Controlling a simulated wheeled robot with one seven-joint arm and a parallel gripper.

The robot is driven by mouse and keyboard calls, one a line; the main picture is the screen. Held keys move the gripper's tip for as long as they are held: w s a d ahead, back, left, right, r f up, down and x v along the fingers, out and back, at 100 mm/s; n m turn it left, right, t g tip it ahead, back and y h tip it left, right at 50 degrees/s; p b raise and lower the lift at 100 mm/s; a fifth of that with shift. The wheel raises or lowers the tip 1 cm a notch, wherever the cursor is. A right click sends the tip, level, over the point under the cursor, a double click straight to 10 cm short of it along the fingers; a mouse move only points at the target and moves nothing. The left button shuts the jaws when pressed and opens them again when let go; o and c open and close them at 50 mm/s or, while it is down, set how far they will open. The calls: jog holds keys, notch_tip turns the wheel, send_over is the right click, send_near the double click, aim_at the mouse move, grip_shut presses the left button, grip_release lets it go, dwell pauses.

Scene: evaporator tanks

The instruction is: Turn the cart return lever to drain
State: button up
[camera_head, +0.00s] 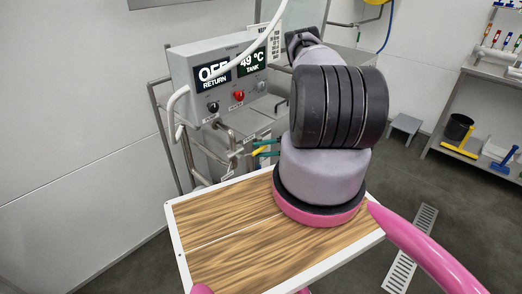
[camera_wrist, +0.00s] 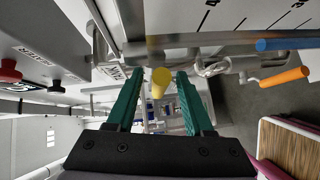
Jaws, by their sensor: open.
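A yellow lever handle (camera_wrist: 160,82) points toward the wrist camera and lies between the two teal fingers of my gripper (camera_wrist: 158,76). The fingers are open, with a visible gap on each side of the handle. In the head view, the yellow handle (camera_head: 260,151) shows beside my gripper (camera_head: 266,146), just below the grey control box (camera_head: 218,72). The box display (camera_head: 213,75) reads "OFF RETURN" and "49 °C TANK". I cannot read a label on the yellow lever. My arm hides part of the piping behind it.
A blue handle (camera_wrist: 285,44) and an orange handle (camera_wrist: 286,76) stand to the right in the wrist view. A black knob (camera_head: 213,107) and a red knob (camera_head: 239,96) sit on the box front. A white hose (camera_head: 262,38) hangs over the box. A floor drain (camera_head: 411,250) lies right.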

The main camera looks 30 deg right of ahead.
grip_shut()
dwell(1.3)
